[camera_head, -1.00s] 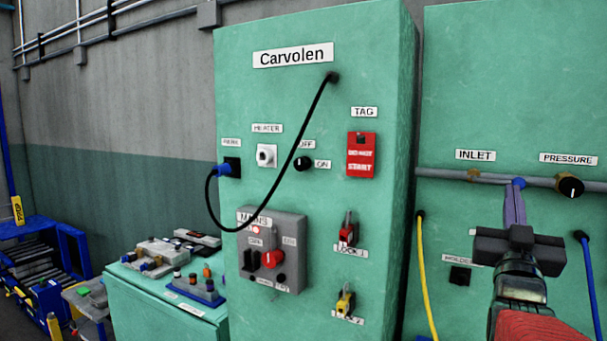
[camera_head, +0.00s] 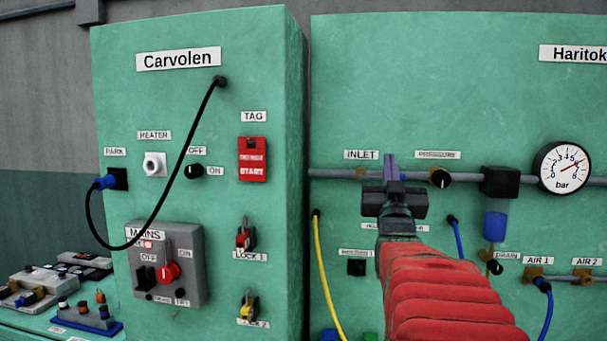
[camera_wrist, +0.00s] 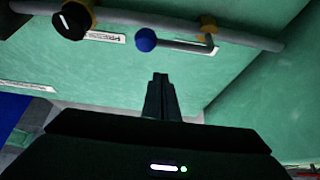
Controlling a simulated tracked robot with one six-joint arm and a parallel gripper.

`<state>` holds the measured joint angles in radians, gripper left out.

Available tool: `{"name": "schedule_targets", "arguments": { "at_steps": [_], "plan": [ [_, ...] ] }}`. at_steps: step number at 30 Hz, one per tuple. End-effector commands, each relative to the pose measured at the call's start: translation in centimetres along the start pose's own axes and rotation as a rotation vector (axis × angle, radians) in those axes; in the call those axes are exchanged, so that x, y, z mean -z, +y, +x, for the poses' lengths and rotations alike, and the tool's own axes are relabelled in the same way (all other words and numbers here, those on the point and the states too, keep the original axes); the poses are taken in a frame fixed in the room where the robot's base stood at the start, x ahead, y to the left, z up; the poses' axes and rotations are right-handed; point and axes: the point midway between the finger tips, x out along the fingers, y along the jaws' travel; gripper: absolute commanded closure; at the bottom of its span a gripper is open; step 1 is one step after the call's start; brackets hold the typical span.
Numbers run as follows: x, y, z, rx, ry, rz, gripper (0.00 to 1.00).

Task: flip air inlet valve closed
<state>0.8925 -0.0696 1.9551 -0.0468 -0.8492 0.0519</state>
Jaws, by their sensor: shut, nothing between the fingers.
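The air inlet valve sits on the grey pipe under the INLET label (camera_head: 361,155). In the wrist view it has a brass body (camera_wrist: 208,26) and a thin grey lever ending in a blue ball knob (camera_wrist: 146,40). The lever lies roughly along the pipe. In the head view my gripper hides most of the lever; a bit of blue shows beside the fingers. My gripper (camera_head: 390,157) is shut and empty, its fingers in front of the pipe. In the wrist view the fingertips (camera_wrist: 160,76) appear close to the knob, with a visible gap.
A black pressure knob (camera_head: 440,178) is just right of the fingers on the pipe. Further right are a black block (camera_head: 500,182) and a round gauge (camera_head: 564,168). Yellow (camera_head: 328,275) and blue hoses hang below. The Carvolen cabinet (camera_head: 270,60) stands forward on the left.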

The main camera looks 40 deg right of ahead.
Motion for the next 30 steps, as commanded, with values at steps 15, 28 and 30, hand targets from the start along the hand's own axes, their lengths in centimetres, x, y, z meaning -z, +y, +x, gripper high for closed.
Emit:
{"name": "schedule_targets", "arguments": {
  "at_steps": [15, 28, 30],
  "plan": [
    [-3.7, -0.1, -0.6, 0.001, -0.001, 0.001, 1.0],
    [-3.8, -0.1, -0.6, 0.0, -0.001, 0.002, 1.0],
    [-3.8, 0.0, -0.6, -0.002, -0.001, 0.004, 1.0]
  ]
}}
